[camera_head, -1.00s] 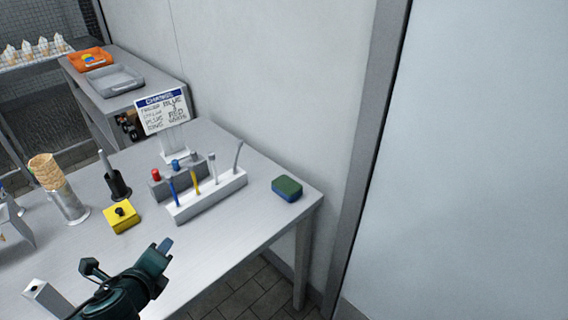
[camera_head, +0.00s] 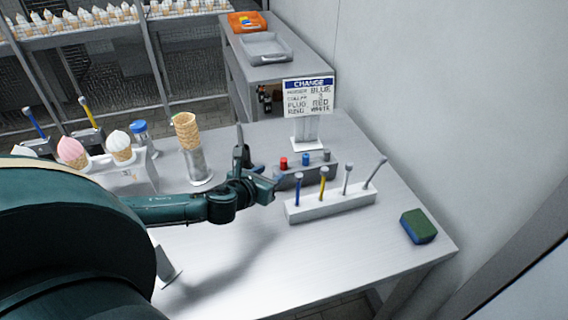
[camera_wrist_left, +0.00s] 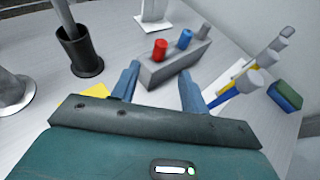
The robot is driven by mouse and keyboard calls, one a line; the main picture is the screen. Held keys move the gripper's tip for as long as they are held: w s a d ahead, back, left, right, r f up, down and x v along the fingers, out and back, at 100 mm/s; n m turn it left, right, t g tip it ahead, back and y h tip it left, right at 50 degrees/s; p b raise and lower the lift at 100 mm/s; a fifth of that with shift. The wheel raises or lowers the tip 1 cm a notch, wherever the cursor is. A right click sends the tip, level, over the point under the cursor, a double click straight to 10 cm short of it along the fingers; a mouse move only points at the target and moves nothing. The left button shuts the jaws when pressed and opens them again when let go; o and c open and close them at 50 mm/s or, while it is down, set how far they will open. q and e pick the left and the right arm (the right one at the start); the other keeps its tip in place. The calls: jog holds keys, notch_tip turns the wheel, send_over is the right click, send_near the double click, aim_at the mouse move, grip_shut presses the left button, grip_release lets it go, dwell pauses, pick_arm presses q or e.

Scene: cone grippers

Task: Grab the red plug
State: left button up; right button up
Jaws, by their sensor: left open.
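The red plug (camera_head: 283,162) stands upright in a grey block (camera_head: 322,171), at the left end of a row with a blue plug (camera_head: 307,158) and a grey plug (camera_head: 326,154). In the left wrist view the red plug (camera_wrist_left: 160,48) shows just beyond the fingertips. My left gripper (camera_wrist_left: 160,88) is open and empty, its two blue fingers on the near side of the block, apart from the plug. In the head view the left gripper (camera_head: 275,178) is beside the block's left end. My right gripper is not in view.
A white rack (camera_head: 331,202) with several upright tools stands close in front of the block. A dark cup (camera_wrist_left: 79,52), a yellow block (camera_wrist_left: 95,90), a cone holder (camera_head: 199,166) and a sign (camera_head: 308,99) are nearby. A green-blue sponge (camera_head: 418,226) lies right; the front table is clear.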

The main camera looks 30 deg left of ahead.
aim_at(282, 164)
pick_arm(q)
jog(key=shift+r+x, duration=0.15)
jog(key=shift+x, duration=1.55)
jog(key=shift+r+x, duration=0.15)
jog(key=shift+x, duration=1.55)
jog(key=shift+w, duration=0.15)
jog(key=shift+c, duration=0.2)
grip_shut()
